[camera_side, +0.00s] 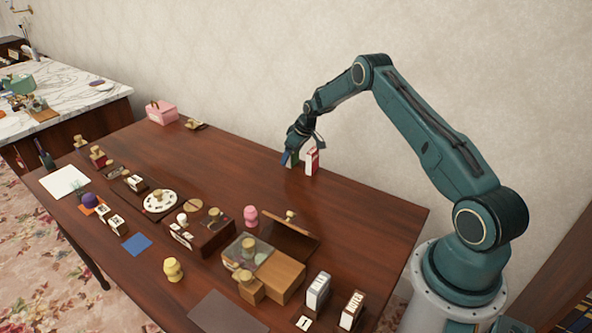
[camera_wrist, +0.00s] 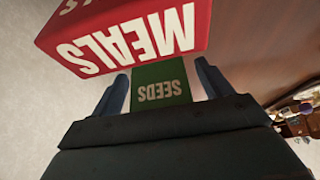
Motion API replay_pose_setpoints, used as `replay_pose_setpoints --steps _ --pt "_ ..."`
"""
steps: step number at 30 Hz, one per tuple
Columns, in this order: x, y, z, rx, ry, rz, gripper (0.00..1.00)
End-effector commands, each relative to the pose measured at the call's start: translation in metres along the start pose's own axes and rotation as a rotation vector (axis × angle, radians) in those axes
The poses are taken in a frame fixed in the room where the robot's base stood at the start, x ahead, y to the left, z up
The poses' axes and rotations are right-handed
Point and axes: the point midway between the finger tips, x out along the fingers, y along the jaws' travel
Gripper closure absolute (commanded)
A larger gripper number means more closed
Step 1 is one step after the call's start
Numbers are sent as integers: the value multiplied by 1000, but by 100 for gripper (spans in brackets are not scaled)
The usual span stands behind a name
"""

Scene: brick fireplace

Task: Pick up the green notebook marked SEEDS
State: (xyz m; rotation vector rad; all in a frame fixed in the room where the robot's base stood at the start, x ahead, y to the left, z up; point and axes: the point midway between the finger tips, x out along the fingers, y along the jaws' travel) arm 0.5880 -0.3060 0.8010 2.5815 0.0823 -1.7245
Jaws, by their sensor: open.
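The green notebook marked SEEDS (camera_wrist: 161,84) lies between the two blue fingers of my gripper (camera_wrist: 162,78) in the wrist view, its lettering upside down. The fingers are open on either side of it; I cannot tell whether they touch it. In the side view, my gripper (camera_side: 291,157) is low at the table's far side, and a little of the green notebook (camera_side: 293,161) shows there, mostly hidden by the gripper. A red and white notebook marked MEALS (camera_wrist: 125,35) is close by; it stands just right of the gripper in the side view (camera_side: 312,161).
The brown table (camera_side: 345,205) is bare around the gripper's near side. A pink box (camera_side: 162,113) stands at the far left. Stamps, a wooden box (camera_side: 280,278) and white blocks (camera_side: 318,291) crowd the front. The wall is behind.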

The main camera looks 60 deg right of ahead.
Motion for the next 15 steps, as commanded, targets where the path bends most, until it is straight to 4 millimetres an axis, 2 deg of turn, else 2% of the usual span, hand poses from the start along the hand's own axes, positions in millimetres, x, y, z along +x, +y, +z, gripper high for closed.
replay_pose_setpoints --steps 9,11,15 --pt "0 0 0 0 0 0 22" --pt "0 0 0 0 0 0 32" --pt "0 0 0 0 0 0 59"
